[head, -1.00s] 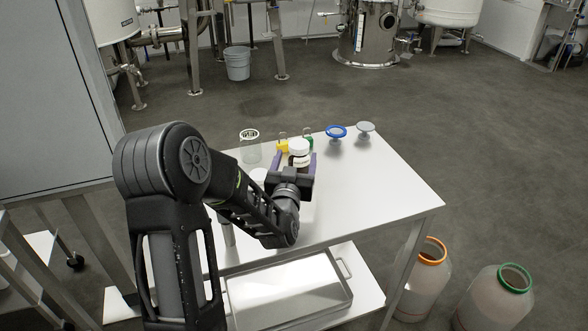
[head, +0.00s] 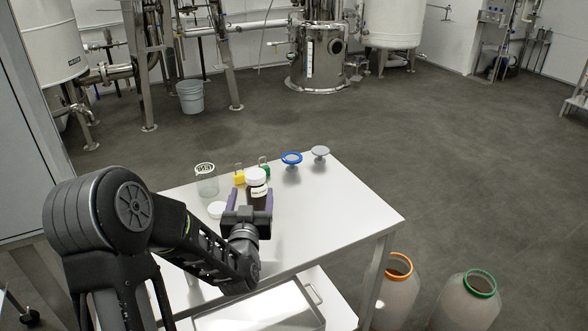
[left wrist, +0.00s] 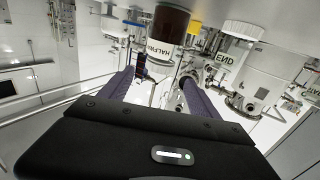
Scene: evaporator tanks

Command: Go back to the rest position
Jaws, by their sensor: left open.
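My left gripper (head: 250,196) has purple fingers and is open, low over the white table. Its fingers also show in the left wrist view (left wrist: 157,78), apart with nothing gripped between them. In the left wrist view the brown jar (left wrist: 168,22) carries a label that seems to start with "HALFW". My right gripper is out of view.
Orange-rimmed (head: 397,290) and green-rimmed (head: 466,303) containers stand on the floor at the right.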

